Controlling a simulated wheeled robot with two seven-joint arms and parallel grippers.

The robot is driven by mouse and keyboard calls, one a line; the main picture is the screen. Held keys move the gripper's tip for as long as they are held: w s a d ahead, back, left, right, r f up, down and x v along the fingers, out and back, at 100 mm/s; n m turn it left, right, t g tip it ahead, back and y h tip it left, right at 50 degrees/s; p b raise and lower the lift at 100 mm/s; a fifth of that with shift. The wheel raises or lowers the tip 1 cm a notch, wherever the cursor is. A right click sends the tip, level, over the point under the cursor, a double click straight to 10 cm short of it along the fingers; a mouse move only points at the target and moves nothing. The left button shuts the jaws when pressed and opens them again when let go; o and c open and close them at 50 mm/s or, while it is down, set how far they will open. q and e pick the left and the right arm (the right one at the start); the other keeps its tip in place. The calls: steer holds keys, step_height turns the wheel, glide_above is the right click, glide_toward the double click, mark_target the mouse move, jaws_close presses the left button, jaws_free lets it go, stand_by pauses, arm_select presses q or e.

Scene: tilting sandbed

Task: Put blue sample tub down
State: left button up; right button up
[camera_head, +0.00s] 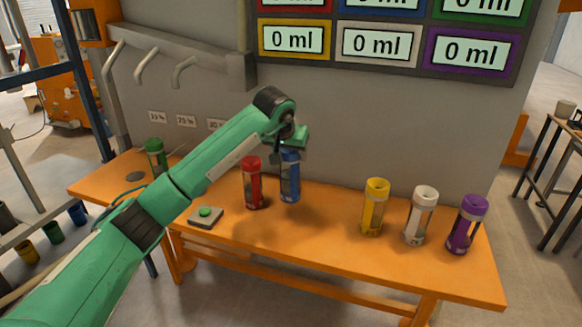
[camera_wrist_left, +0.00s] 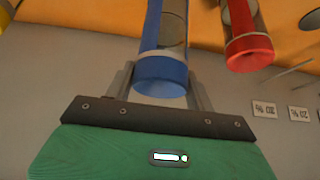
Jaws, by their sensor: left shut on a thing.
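The blue sample tub (camera_head: 290,178) is upright at the orange table, just right of the red tub (camera_head: 253,183) in the head view. My left gripper (camera_head: 287,155) reaches it from above and behind, and its fingers are partly hidden by the tub and my wrist. In the left wrist view the blue tub (camera_wrist_left: 162,72) sits between the two fingers (camera_wrist_left: 160,85), which are shut on it. The red tub (camera_wrist_left: 247,45) stands close beside it there. I cannot tell whether the blue tub's base touches the table. My right gripper is not in view.
On the orange table (camera_head: 310,235) stand yellow (camera_head: 375,206), white (camera_head: 421,215) and purple (camera_head: 467,223) tubs at right. A green tub (camera_head: 156,155) is at the far left. A green-button box (camera_head: 206,216) lies near the front edge. Free tabletop separates the blue and yellow tubs.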

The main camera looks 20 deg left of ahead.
mark_target(290, 170)
arm_select(q)
steer(key=shift+f, duration=1.35)
step_height(290, 170, down, 2)
steer(key=shift+f+p, duration=0.1)
steer(key=shift+p, duration=0.35)
steer(key=shift+f, duration=0.45)
steer(key=o, duration=1.5)
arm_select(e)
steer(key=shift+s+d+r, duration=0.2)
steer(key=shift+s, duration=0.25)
